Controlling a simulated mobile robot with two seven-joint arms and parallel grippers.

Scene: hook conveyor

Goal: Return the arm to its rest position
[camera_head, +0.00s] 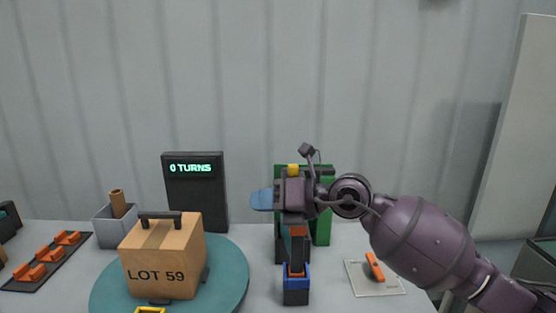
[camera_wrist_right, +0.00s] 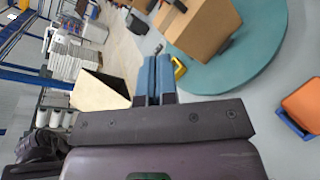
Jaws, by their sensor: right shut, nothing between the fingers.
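My right arm comes in from the right in the head view, and my right gripper (camera_head: 262,199) hangs in the air above the table. Its blue fingers point left and are shut with nothing between them. They also show pressed together in the right wrist view (camera_wrist_right: 155,72). The gripper is right of the cardboard box (camera_head: 165,262) marked LOT 59, higher than it and apart from it. The arm hides part of a green frame (camera_head: 322,232) behind it. My left gripper is in neither view.
The box sits on a teal round turntable (camera_head: 232,272). Below the gripper stands a blue and black block with an orange part (camera_head: 296,284). A display (camera_head: 196,192) reads 0 TURNS. A white card (camera_head: 388,286) with an orange piece (camera_head: 374,266) lies at right; an orange-clip strip (camera_head: 48,262) lies left.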

